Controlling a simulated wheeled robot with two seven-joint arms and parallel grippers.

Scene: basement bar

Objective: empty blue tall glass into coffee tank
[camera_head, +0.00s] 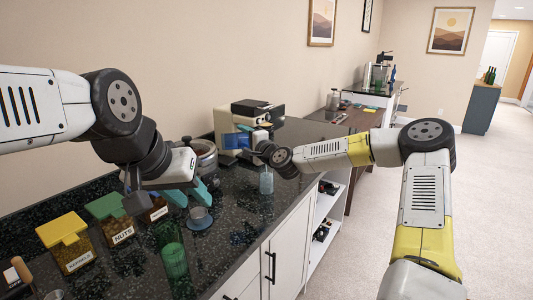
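A pale blue tall glass (266,182) is upright near the front edge of the dark counter. It is below my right gripper (258,142), and I cannot tell whether they touch. The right fingers are too small and overlapped to read. A coffee machine (222,123) stands behind, against the wall, with a blue translucent part (236,140) at its front that may be the tank. My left gripper (190,194), with teal fingers spread apart, is over the counter to the left, above a small blue cup (200,215). It seems to hold nothing.
Yellow-lidded (64,238) and green-lidded (108,215) containers stand at left. A green tall glass (175,262) stands near the front edge. A metal pot (204,152) is behind my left gripper. The counter (225,247) is clear at front centre.

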